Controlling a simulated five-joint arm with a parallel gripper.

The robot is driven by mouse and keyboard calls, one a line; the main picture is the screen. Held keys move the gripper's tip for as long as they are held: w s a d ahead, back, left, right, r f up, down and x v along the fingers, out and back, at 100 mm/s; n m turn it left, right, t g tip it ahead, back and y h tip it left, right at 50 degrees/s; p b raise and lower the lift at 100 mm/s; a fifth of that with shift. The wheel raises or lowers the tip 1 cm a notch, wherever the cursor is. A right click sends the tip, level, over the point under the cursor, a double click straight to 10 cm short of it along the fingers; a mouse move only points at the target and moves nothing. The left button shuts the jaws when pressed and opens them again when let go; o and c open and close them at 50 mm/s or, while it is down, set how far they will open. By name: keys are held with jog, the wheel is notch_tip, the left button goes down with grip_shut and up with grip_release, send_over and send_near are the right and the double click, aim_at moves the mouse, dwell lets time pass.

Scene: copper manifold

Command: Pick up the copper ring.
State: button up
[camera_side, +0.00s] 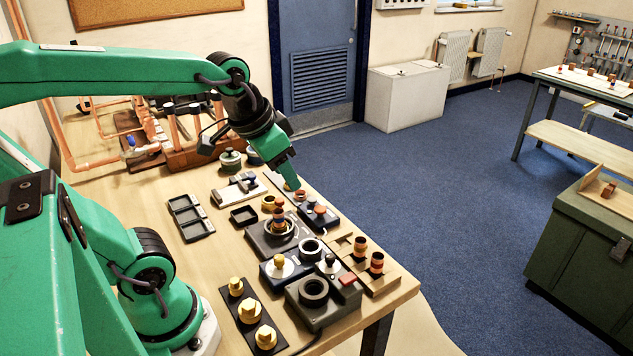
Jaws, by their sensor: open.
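My gripper (291,181) points down over the far right part of the bench, with its fingers seen edge-on and nothing visible between them. A small copper-coloured piece (300,194) sits just below its tip. Close by, a copper-brown round piece (320,210) sits on a small dark blue block. A stack with copper-coloured bands (279,218) stands upright on a dark round base to the left and nearer. I cannot tell for certain which of these small pieces is the copper ring, as they are tiny here.
A wooden holder (393,283) with two banded copper pieces is at the bench's right edge. Brass fittings (250,311) stand on a black strip in front. A black tray (190,218) is at left. Tools and copper pipes (95,163) fill the back.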

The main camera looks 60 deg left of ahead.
jog(key=w+a+f+m+g, duration=0.1)
jog(key=w+a+f+g, duration=0.1)
jog(key=w+a+f, duration=0.5)
jog(key=w+a+f+m+g, duration=0.1)
jog(key=w+a+f+g, duration=0.15)
jog(key=w+a, duration=0.75)
jog(key=shift+m, duration=0.5)
jog(key=shift+w+a+f, duration=0.1)
jog(key=shift+a+f, duration=1.15)
jog(key=shift+f, duration=0.45)
jog(key=shift+w+a+f, duration=0.1)
jog(key=shift+a+f, duration=1.15)
jog(key=shift+f, duration=0.4)
jog(key=shift+a+f, duration=1.25)
jog(key=shift+f, duration=0.45)
jog(key=shift+f, duration=0.1)
jog(key=shift+f, duration=2.55)
jog(key=c, duration=0.7)
